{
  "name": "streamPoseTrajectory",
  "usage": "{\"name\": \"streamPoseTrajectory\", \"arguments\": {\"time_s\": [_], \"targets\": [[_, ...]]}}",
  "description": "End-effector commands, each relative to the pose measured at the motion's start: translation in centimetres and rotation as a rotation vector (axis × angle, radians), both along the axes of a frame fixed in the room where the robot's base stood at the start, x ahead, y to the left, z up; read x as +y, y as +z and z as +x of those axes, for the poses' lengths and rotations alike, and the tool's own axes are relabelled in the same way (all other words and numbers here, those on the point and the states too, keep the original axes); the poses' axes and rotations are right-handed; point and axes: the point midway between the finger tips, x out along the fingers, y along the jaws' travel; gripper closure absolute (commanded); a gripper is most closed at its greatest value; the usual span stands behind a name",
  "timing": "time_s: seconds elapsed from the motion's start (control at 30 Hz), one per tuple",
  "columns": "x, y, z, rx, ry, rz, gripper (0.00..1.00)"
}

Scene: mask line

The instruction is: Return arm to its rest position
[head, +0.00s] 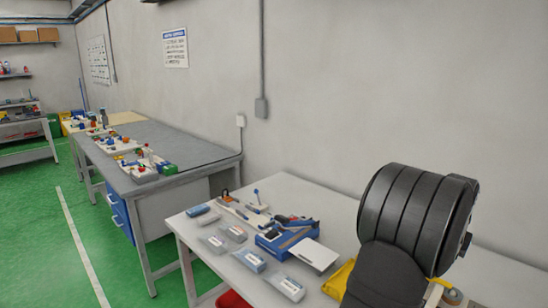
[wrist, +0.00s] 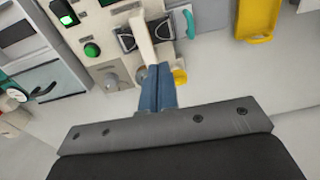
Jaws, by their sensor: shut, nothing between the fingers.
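My gripper (wrist: 159,72) shows in the wrist view with its two blue fingers together and nothing between them. Its fingertips point toward a pale machine panel (wrist: 104,72); I cannot tell the distance to it. In the head view my dark, ribbed arm link fills the lower right, and the gripper itself is not visible there.
The panel carries a green button (wrist: 91,50) and a yellow knob (wrist: 180,76) near the fingers. A yellow holder (wrist: 257,22) is at the upper right. The white table (head: 330,205) bears several grey packs and a blue device (head: 283,238). A grey workbench (head: 190,143) stands farther left.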

Motion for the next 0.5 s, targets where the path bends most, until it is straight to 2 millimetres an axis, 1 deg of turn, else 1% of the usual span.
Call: {"name": "streamPoseTrajectory", "arguments": {"time_s": [0.03, 0.1, 0.3, 0.5], "targets": [[-0.1, 1.1, -0.1, -0.002, -0.001, -0.002, 1.0], [-0.2, 2.5, -0.3, -0.006, 0.0, -0.004, 1.0], [-2.1, 2.3, -3.9, -0.074, 0.001, -0.043, 1.0], [-3.2, 2.1, -6.2, -0.12, 0.007, -0.08, 1.0]]}}
